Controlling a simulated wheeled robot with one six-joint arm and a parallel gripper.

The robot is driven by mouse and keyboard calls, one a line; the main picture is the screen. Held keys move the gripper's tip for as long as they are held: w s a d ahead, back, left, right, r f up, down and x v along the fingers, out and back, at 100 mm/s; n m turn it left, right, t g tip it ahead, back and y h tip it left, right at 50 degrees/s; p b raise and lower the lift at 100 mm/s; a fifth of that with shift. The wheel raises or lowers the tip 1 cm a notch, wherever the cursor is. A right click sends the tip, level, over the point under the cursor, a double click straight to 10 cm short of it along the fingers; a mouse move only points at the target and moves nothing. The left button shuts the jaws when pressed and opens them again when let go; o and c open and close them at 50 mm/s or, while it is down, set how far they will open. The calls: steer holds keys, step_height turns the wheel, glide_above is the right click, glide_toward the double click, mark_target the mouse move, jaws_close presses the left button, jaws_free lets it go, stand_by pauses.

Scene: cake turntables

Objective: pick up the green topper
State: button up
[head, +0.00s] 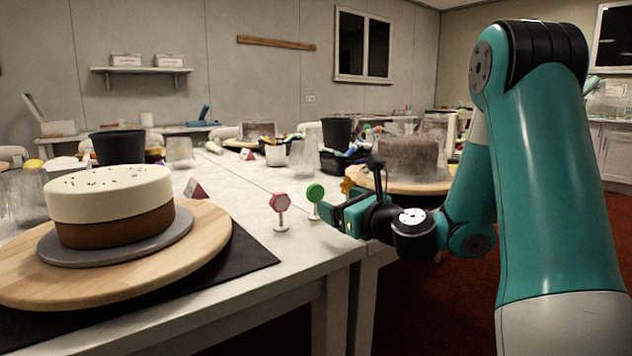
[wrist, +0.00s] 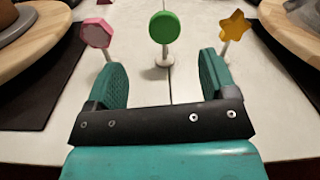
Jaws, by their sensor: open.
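The green topper (head: 315,193) is a round green disc on a white stick with a small base, upright on the white table. In the wrist view the green topper (wrist: 164,28) stands ahead of my gripper, roughly centred between the fingers. My gripper (wrist: 165,75) is open and empty, and its teal fingers stay short of the topper. In the head view my gripper (head: 338,213) is at the table's edge, just right of the green topper. Its stick is partly seen there.
A pink hexagonal topper (wrist: 95,34) stands left of the green one and a yellow star topper (wrist: 235,26) stands right. A cake (head: 110,205) sits on a wooden turntable (head: 215,240) at left. Another turntable (head: 420,187) is behind my arm.

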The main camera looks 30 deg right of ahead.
mark_target(317, 191)
steer(key=w+p, duration=0.2)
steer(key=w, duration=0.3)
steer(key=shift+r, duration=0.1)
steer(key=w+p, duration=0.3)
steer(key=w, duration=0.2)
steer(key=shift+d+p, duration=0.15)
steer(key=shift+p, duration=0.2)
steer(key=shift+w+f, duration=0.2)
steer(key=shift+w, duration=0.05)
steer(key=c, duration=1)
